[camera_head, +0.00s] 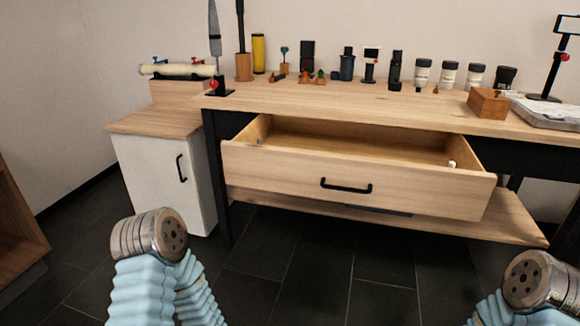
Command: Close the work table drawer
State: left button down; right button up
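The work table (420,112) has a light wood top and dark legs. Its wide wooden drawer (270,172) is pulled out toward me, and its open inside shows above the front panel. A black bar handle (346,187) sits at the middle of the drawer front. The drawer looks empty apart from a small white item (452,164) near its right side. Both my arms show at the bottom edge as light blue sleeves with metal round joints, apart from the drawer. I see no gripper fingers on either arm.
A white cabinet (145,170) with a wooden top stands left of the table. A lower wooden shelf (470,228) lies under the drawer. Tools, jars, a small wooden box (487,103) and a stand are on the tabletop. The dark tiled floor (300,270) before the drawer is clear.

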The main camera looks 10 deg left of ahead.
aim_at(379, 166)
jog(key=i+l+u, duration=0.3)
jog(key=i+l, duration=0.25)
jog(key=l, duration=0.25)
jog(key=i+l+u, duration=0.1)
jog(key=l, duration=0.55)
jog(key=i+u, duration=0.05)
